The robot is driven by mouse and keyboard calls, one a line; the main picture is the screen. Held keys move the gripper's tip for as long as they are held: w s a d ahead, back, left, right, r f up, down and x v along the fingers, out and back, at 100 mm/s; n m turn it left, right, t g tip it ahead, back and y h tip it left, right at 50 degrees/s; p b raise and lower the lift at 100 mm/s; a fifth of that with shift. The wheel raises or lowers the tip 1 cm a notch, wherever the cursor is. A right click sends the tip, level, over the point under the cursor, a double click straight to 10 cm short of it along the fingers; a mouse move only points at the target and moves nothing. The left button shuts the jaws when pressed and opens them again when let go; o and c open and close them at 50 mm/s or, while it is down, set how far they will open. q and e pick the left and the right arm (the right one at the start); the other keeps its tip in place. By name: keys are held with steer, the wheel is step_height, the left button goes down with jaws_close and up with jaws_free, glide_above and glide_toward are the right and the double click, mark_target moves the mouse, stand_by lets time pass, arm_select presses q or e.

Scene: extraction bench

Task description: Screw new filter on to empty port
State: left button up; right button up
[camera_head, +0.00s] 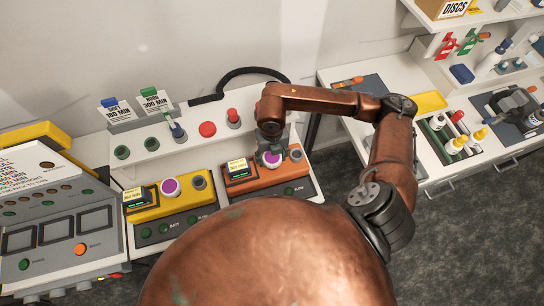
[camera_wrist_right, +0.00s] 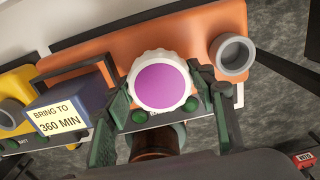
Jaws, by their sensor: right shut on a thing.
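My right gripper (camera_head: 271,150) is over the orange unit (camera_head: 240,187), with its arm reaching in from the right. In the right wrist view its green fingers (camera_wrist_right: 165,100) are on either side of a white, ridged filter with a purple top (camera_wrist_right: 161,86), and it is shut on this filter. The filter is over the orange unit's face, between the display box (camera_wrist_right: 60,110) and a grey round open port (camera_wrist_right: 233,54). I cannot tell whether its underside is seated. My left gripper is not in view.
A yellow unit (camera_head: 185,212) with a purple-topped filter (camera_head: 170,187) and a grey port stands to the left. A console fills the far left. Shelves and bottles are at right.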

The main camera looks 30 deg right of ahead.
steer(key=m+p, duration=0.1)
steer(key=m, duration=0.4)
steer(key=shift+r+p, duration=0.15)
steer(key=shift+p, duration=0.2)
steer(key=m+p, duration=0.1)
steer(key=m, duration=0.3)
steer(key=o, duration=1.5)
